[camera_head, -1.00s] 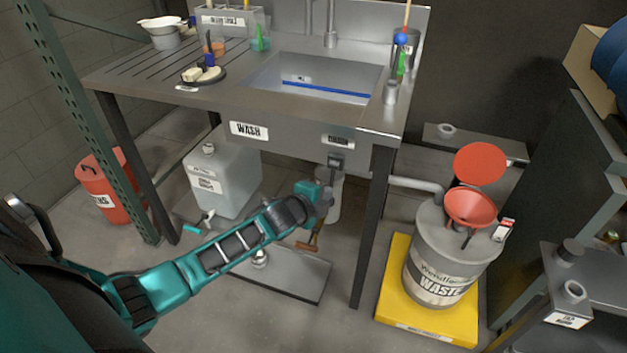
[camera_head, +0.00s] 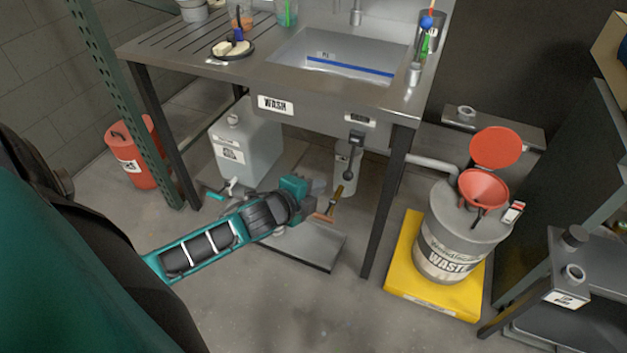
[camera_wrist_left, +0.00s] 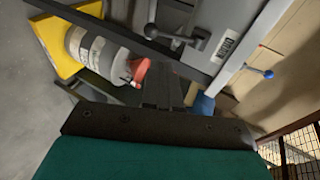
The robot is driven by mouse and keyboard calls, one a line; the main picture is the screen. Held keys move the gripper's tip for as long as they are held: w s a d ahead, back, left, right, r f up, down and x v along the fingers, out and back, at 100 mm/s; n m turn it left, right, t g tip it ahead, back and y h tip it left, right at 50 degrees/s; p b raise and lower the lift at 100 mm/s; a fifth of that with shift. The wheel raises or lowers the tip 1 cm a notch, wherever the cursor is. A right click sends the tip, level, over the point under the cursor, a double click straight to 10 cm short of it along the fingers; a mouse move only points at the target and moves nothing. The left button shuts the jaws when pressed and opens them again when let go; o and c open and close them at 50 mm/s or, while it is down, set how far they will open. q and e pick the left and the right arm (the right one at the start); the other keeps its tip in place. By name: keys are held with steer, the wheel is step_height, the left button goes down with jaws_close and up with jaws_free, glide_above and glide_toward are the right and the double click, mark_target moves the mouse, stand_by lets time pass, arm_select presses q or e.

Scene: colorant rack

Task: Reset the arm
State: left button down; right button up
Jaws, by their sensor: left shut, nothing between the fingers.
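My left arm reaches in from the left in the head view. Its gripper (camera_head: 322,207) is shut and empty, low in front of the space under the sink. It is below and left of the dark drain valve (camera_head: 355,142), apart from it. In the left wrist view the dark fingers (camera_wrist_left: 172,82) point toward the front of the sink stand. The valve handle (camera_wrist_left: 195,40) shows there beside the drain label (camera_wrist_left: 228,42). My right gripper is in neither view.
The steel wash sink (camera_head: 340,72) stands above. A whitish jug (camera_head: 245,145) and a low grey platform (camera_head: 300,248) are beneath. A waste drum (camera_head: 450,235) with a red funnel (camera_head: 484,187) stands on a yellow base (camera_head: 405,285) at right. The front floor is clear.

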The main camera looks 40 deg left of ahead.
arm_select(q)
steer(key=shift+s+r, duration=0.1)
steer(key=shift+s, duration=0.1)
steer(key=shift+d, duration=0.1)
stand_by(0.4)
steer(key=s+d+f+n+g+h+p, duration=0.1)
steer(key=s+d+f+n, duration=0.3)
steer(key=s+d+n, duration=0.9)
steer(key=shift+s+d+n+g+h, duration=0.4)
steer(key=shift+s+n+g+h, duration=0.2)
steer(key=shift+s+g, duration=0.1)
